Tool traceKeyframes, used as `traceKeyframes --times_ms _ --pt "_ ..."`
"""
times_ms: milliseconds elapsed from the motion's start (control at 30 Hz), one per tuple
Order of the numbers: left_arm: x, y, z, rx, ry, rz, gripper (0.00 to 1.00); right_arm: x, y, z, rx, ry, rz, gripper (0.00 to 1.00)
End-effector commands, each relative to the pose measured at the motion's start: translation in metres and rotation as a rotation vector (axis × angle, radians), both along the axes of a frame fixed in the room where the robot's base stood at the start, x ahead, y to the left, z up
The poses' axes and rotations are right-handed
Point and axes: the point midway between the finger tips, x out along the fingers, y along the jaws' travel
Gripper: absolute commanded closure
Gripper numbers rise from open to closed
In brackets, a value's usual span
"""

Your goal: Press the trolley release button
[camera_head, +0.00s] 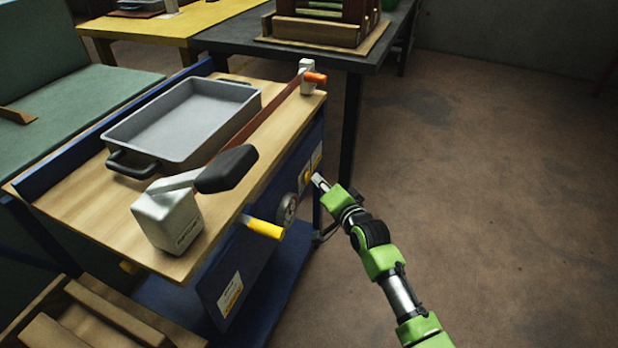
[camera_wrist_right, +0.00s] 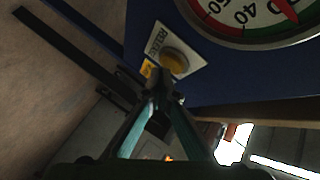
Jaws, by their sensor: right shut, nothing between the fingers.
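The trolley (camera_head: 90,218) has a wooden top and a dark blue side panel. A round yellow release button (camera_wrist_right: 174,62) sits on a white label reading "RELEASE" on that blue panel. My right gripper (camera_head: 319,181) reaches in from the right, close to the panel's far end. In the right wrist view its fingers (camera_wrist_right: 166,84) are shut, empty, and their tips are just below the button, overlapping its lower edge. I cannot tell whether they touch it. My left gripper is not in view.
A round gauge (camera_wrist_right: 250,14) is beside the button. A yellow handle (camera_head: 264,229) sticks out of the panel. On the trolley top are a grey tray (camera_head: 180,121) and a white block with a black-handled lever (camera_head: 226,170). A dark table (camera_head: 345,57) stands behind. Floor at right is clear.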

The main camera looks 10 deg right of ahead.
Motion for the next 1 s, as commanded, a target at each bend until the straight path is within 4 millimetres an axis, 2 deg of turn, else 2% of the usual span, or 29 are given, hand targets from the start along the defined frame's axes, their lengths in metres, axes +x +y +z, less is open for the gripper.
traceKeyframes --times_ms 1000 --pt "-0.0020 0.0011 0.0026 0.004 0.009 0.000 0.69 0.0053 0.0083 -0.0002 0.001 0.000 0.000 1.00"
